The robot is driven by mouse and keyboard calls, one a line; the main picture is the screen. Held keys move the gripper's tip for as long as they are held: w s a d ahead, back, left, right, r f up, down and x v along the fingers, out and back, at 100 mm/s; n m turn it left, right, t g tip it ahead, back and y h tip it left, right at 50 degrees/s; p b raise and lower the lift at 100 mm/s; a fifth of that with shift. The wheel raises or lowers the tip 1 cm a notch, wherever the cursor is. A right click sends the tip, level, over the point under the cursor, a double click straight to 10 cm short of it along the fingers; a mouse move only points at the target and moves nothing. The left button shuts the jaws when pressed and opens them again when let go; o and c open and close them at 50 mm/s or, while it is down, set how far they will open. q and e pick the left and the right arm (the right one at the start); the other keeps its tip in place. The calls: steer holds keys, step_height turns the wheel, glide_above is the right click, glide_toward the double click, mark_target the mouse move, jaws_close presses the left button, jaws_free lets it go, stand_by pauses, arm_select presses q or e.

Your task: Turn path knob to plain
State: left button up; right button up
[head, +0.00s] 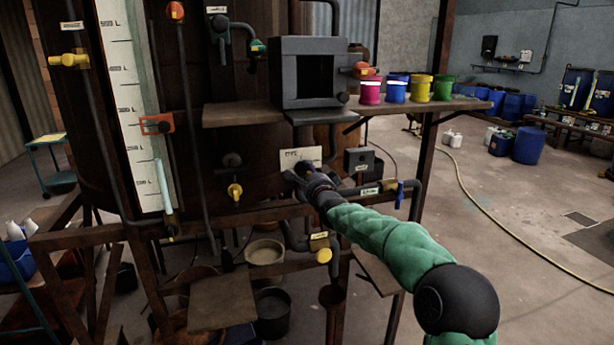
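A white labelled plate (300,158) is fixed at the front of the vat frame, below the shelf. Its lettering is too small to read. My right gripper (298,170) is at the lower edge of this plate, at the end of my green-sleeved arm. The fingers are small, dark and seen from behind, so I cannot tell whether they are open or shut, or touching anything. No path knob shows clearly; the gripper covers the area just below the plate. My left gripper is not in view.
A grey box with a dark opening (311,104) and several coloured buckets stand on the shelf (240,113) above. A dark switch box (359,160), a blue-handled valve (399,194) and a yellow valve (235,191) are close by. Open floor lies right, crossed by a yellow hose (490,212).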

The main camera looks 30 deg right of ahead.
steer(key=v, duration=1.2)
steer(key=shift+f, duration=0.1)
stand_by(0.4)
